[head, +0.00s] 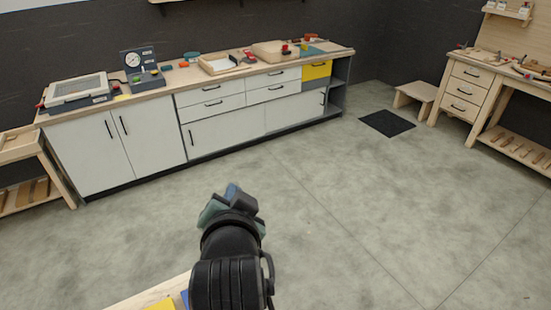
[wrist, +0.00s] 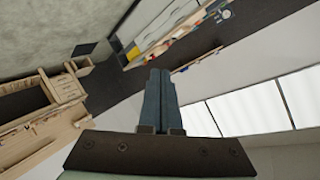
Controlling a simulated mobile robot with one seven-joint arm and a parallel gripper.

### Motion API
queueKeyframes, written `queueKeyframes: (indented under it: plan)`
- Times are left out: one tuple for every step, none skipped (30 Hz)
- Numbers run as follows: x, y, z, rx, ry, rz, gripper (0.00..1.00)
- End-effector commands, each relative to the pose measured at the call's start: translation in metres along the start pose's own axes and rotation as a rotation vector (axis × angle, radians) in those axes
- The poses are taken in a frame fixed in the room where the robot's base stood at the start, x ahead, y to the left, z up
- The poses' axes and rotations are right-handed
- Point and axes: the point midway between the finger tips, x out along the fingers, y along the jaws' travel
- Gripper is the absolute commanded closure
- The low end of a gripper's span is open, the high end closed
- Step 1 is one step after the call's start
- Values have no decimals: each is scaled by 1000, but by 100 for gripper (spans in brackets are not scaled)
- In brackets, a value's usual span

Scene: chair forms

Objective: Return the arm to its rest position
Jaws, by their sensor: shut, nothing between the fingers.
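My gripper shows at the bottom middle of the head view (head: 236,190), at the end of my black arm and pointing away over the floor. In the wrist view its two blue-grey fingers (wrist: 158,72) lie together, with nothing between them. It is apart from all furniture.
A long white cabinet (head: 154,140) with a wooden top, tools and trays stands along the back wall. A wooden workbench (head: 466,92), a low stool (head: 416,93) and a black mat (head: 387,123) are at the right. A wooden surface (head: 135,300) is near my arm. The middle floor is clear.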

Motion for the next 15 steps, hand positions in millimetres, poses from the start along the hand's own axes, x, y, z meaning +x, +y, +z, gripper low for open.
queueKeyframes:
  plan:
    - [-12, -16, -35, -54, 113, -60, 100]
    - [-21, -25, -54, -90, 178, -91, 100]
    - [-34, -36, -79, -137, 265, -128, 100]
    - [-46, -45, -97, -173, 332, -152, 100]
    - [-59, -53, -115, -209, 400, -174, 100]
    - [-78, -63, -137, -257, 494, -201, 100]
    - [-94, -70, -152, -292, 564, -216, 100]
    - [-110, -77, -166, -328, 633, -229, 100]
    - [-132, -85, -183, -373, 723, -243, 100]
    - [-148, -90, -194, -404, 787, -250, 100]
    - [-165, -95, -203, -434, 849, -255, 100]
    - [-185, -101, -214, -470, 926, -259, 100]
    - [-199, -104, -220, -493, 978, -260, 100]
    - [-213, -107, -225, -515, 1026, -260, 100]
    - [-228, -110, -231, -539, 1080, -258, 100]
